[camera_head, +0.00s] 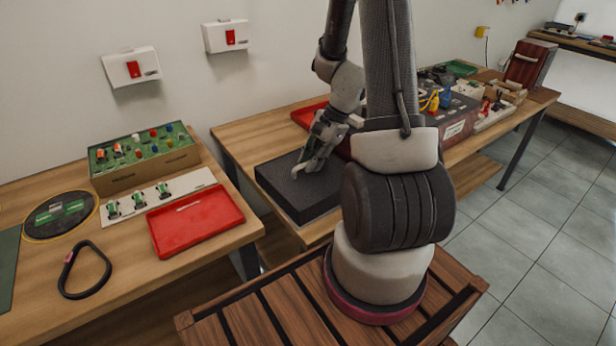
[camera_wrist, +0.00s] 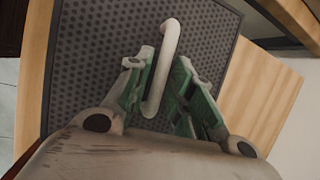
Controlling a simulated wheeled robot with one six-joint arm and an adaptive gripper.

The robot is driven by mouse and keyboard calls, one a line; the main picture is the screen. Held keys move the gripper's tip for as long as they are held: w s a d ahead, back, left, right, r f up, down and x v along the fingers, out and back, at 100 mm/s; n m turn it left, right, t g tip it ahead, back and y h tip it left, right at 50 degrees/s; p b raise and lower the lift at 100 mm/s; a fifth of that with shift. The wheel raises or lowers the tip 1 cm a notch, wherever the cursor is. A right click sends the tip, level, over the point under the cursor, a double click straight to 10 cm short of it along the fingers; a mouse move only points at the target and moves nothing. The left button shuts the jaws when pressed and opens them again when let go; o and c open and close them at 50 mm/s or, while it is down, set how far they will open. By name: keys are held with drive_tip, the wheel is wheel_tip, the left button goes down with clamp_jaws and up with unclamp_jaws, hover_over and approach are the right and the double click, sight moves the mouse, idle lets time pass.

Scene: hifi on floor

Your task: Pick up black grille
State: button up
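The black grille (camera_head: 278,183) lies flat near the left end of the middle wooden table, a dark slab with a dotted top. In the wrist view the grille (camera_wrist: 90,60) fills much of the picture, with a pale bar handle (camera_wrist: 168,55) on its top. My gripper (camera_head: 303,171) is low over the grille's top. In the wrist view my gripper (camera_wrist: 158,82) has its green-padded fingers on either side of the handle's lower end, with a gap at the right finger. Whether the left finger touches the handle is unclear. The handle is hard to make out in the head view.
A red tray (camera_head: 307,115) lies behind the grille, partly hidden by my arm. Boxes and clutter (camera_head: 450,105) fill the table's right part. The left table holds another red tray (camera_head: 200,222), a black loop (camera_head: 82,292) and a green-topped box (camera_head: 150,174). A floor gap separates the tables.

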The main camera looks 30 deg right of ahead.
clamp_jaws()
drive_tip(key=shift+r, duration=0.1)
wheel_tip(320, 180, up, 18)
idle(0.6)
